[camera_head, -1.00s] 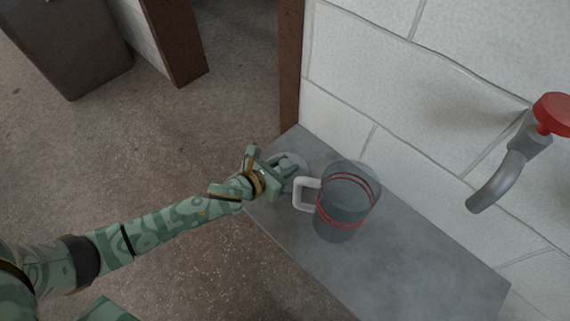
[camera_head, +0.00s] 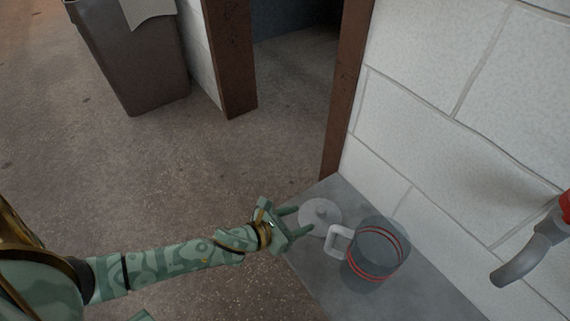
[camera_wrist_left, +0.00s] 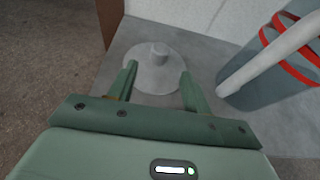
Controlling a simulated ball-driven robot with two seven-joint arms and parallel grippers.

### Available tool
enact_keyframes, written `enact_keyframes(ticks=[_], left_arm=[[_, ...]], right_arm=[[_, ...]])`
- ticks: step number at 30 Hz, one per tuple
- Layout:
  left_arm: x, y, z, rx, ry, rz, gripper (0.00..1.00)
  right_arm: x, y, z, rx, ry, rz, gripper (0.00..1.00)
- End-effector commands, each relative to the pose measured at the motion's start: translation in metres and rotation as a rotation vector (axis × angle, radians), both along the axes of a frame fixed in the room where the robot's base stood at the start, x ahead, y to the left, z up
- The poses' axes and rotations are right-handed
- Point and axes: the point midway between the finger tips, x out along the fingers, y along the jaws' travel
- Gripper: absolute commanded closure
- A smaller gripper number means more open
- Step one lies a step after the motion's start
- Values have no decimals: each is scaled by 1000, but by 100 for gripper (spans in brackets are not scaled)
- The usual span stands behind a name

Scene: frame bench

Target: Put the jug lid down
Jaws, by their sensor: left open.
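The jug lid (camera_head: 321,213) is a pale round disc with a small knob. It lies flat on the grey bench top, near its far left corner. It also shows in the left wrist view (camera_wrist_left: 154,72), just beyond the fingertips. My left gripper (camera_head: 303,220) is open and empty, with its fingers pointing at the lid from the left. The clear jug (camera_head: 378,250) with red bands and a white handle stands upright on the bench, right of the lid. It has no lid on it.
The grey bench (camera_head: 325,275) runs along a white block wall (camera_head: 440,110). A grey tap (camera_head: 525,255) juts from the wall at the right. A brown door frame (camera_head: 346,90) stands behind the bench. A dark bin (camera_head: 135,60) is at the upper left, with open floor between.

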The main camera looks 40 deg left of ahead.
Motion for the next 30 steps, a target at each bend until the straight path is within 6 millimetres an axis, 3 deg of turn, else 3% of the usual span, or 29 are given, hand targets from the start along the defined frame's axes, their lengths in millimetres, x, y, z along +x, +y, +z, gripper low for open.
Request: enact_keyframes(ticks=[7, 17, 20, 22, 26, 29, 30], left_arm=[[-23, 8, 11, -1, -1, 0, 50], [-27, 10, 11, -1, 0, 1, 50], [-33, 13, 3, -46, 41, 44, 50], [-47, 19, -14, -144, 126, 144, 50], [-99, 39, -67, -451, 373, 500, 50], [-169, 56, -115, -731, 571, 910, 50], [-203, 61, -133, -844, 636, 1102, 50]], right_arm=[[-35, 3, -23, 36, 32, -39, 64], [-42, 3, -29, 44, 38, -48, 64], [-42, 3, -29, 44, 38, -48, 64], [-42, 3, -29, 44, 38, -48, 64], [-42, 3, -29, 44, 38, -48, 64], [-42, 3, -28, 44, 38, -48, 64], [-42, 3, -28, 44, 38, -48, 64]])
